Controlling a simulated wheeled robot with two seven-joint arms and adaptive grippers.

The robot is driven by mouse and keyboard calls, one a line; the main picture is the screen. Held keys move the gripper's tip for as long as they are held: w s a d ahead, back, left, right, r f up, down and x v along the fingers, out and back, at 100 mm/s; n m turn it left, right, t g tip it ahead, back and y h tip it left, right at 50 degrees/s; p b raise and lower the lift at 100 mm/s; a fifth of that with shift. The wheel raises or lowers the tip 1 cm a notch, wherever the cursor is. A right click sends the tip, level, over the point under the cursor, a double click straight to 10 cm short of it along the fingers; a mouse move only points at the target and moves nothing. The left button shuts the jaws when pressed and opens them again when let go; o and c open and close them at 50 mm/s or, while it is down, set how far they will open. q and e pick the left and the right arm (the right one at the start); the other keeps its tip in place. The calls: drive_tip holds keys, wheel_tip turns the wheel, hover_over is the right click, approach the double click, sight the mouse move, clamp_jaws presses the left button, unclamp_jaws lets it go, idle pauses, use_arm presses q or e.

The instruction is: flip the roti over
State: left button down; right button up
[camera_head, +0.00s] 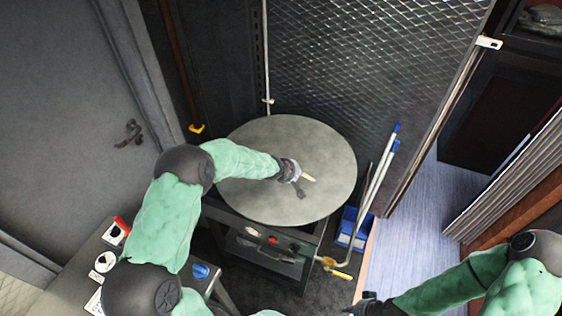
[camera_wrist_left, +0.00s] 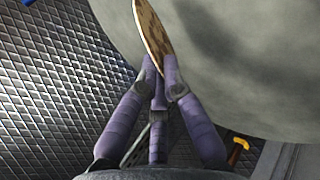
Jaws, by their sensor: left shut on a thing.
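The roti (camera_wrist_left: 152,32) is a thin, browned, speckled disc, seen nearly edge-on in the left wrist view. My left gripper (camera_wrist_left: 159,72) is shut on its lower edge. The roti stands tilted up from the fingertips, over the round grey griddle (camera_wrist_left: 225,60). In the head view the roti (camera_head: 308,178) is a small pale sliver at the tip of my left gripper (camera_head: 297,174), above the middle of the griddle (camera_head: 270,140). I cannot tell whether the roti touches the griddle. My right gripper (camera_head: 366,304) is low at the bottom edge, away from the griddle; its fingers are unclear.
The griddle sits on a dark stand (camera_head: 265,250). A blue bin (camera_head: 350,228) and blue-tipped poles (camera_head: 385,150) stand close on its right. A small table (camera_head: 100,245) with cups is at lower left. A mesh wall (camera_head: 370,70) rises behind. The rest of the griddle is bare.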

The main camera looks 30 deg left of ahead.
use_arm(q)
drive_tip(key=shift+a+r+g+y+p, duration=0.1)
drive_tip(key=shift+a+g+y+p, duration=0.2)
drive_tip(key=shift+g+p, duration=0.3)
drive_tip(key=s+a+r+n+g+y+p, duration=0.1)
drive_tip(key=s+a+r+g+p, duration=0.1)
drive_tip(key=r+g+p, duration=0.45)
drive_tip(key=s+a+r+n+g+p, duration=0.1)
drive_tip(key=s+r+n+g+p, duration=0.15)
drive_tip(key=p, duration=0.65)
wheel_tip(320, 180, down, 10)
drive_tip(key=g+b, duration=0.1)
drive_tip(key=b, duration=0.2)
drive_tip(key=shift+s+a+m+b, duration=0.2)
drive_tip(key=shift+m+b, duration=0.1)
drive_tip(key=shift+m, duration=0.15)
drive_tip(key=c, duration=1.3)
unclamp_jaws()
